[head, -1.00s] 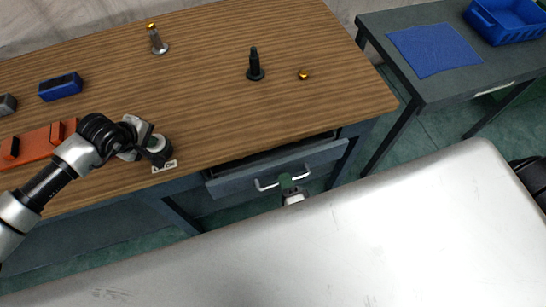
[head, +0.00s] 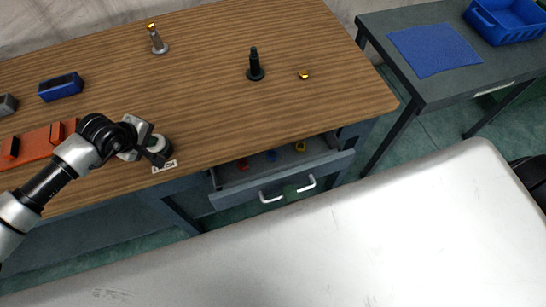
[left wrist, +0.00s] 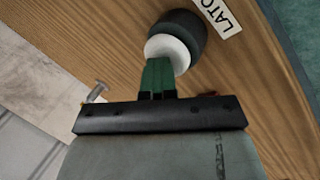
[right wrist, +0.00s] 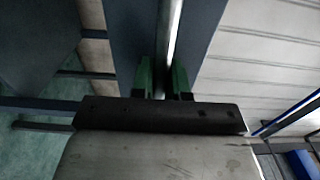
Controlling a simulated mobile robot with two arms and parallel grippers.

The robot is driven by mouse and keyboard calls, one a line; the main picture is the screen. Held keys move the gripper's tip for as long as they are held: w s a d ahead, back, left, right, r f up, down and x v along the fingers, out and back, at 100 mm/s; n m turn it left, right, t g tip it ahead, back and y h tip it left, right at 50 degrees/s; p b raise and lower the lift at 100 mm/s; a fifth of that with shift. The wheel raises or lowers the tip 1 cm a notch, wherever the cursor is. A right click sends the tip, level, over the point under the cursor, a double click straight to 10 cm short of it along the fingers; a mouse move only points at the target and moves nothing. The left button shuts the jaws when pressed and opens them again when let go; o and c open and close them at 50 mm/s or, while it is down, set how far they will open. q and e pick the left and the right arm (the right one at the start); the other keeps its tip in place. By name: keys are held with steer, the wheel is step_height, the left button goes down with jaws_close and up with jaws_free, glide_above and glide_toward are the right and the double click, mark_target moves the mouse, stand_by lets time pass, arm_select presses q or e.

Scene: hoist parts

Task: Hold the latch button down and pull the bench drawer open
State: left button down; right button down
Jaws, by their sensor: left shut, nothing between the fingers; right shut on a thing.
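The bench drawer (head: 230,199) is partly open in the head view, with its interior showing. Its metal handle (head: 287,190) is on the front; in the right wrist view the handle bar (right wrist: 170,45) runs between the green fingers. My right gripper (right wrist: 164,75) is shut on the handle; the head view hides it behind my pale body. The latch button (left wrist: 170,50) is a white cap on a dark round base beside a label at the bench's front edge. My left gripper (left wrist: 158,68) is shut and empty, its green fingertips against the white cap.
The drawer holds small red (head: 243,164), blue (head: 271,156) and yellow (head: 300,146) parts. On the bench top (head: 220,110) stand a black post part (head: 255,66), a silver bolt (head: 158,42) and a blue block (head: 61,87). A side table (head: 440,85) is at the right.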

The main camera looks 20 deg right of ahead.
arm_select(q)
steer(key=shift+f, duration=0.15)
arm_select(e)
steer(key=c, duration=1)
jaws_free()
steer(key=s, duration=0.6)
steer(key=shift+r, duration=0.1)
arm_select(q)
steer(key=shift+r+p, duration=1.6)
steer(key=shift+r, duration=2.05)
arm_select(e)
step_height(320, 180, up, 3)
steer(key=shift+f, duration=0.1)
